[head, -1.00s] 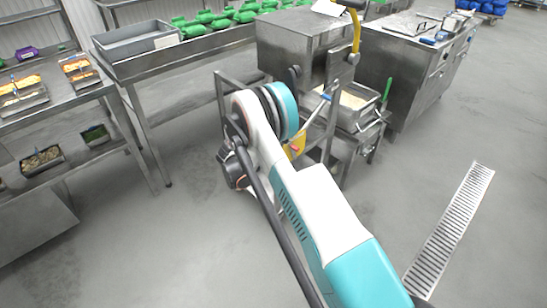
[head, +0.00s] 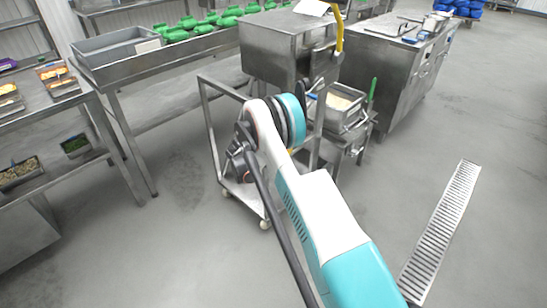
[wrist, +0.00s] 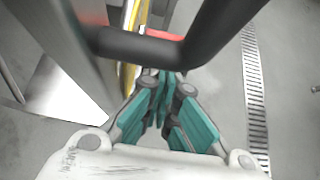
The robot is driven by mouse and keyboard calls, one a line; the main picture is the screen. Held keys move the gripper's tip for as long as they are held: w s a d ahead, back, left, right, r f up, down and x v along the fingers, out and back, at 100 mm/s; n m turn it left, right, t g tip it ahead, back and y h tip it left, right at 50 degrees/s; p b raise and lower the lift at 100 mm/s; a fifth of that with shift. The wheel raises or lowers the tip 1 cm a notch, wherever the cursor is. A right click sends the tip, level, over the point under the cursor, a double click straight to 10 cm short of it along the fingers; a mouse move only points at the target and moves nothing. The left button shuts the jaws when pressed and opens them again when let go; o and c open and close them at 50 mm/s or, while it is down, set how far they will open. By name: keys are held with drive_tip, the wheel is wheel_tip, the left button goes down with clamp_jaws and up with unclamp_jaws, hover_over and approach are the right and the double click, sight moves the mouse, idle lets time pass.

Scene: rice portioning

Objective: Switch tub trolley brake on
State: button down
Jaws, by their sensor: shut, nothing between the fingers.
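The tub trolley (head: 208,125) is a steel frame with uprights, a low base plate and castors, standing centre in the head view. My arm covers part of it. In the wrist view, a dark bar (wrist: 150,48) crosses above my gripper (wrist: 166,76). A yellow strip (wrist: 127,75) and a red part (wrist: 165,34) show behind the bar; I cannot tell whether either is the brake. My gripper's teal fingers are shut and empty, just below the bar in that view. In the head view the fingertips are hidden.
A steel box-like machine (head: 270,40) stands behind the trolley. A tub of pale contents (head: 340,103) stands to its right. A steel table with a grey tray (head: 118,52) is at left. Open floor with a drain grate (head: 440,235) lies at right.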

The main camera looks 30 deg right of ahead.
drive_tip(key=shift+w+d+r+g+y+p, duration=0.3)
drive_tip(key=shift+d+r+y+p, duration=0.25)
drive_tip(key=shift+d+y, duration=0.2)
drive_tip(key=shift+a, duration=0.1)
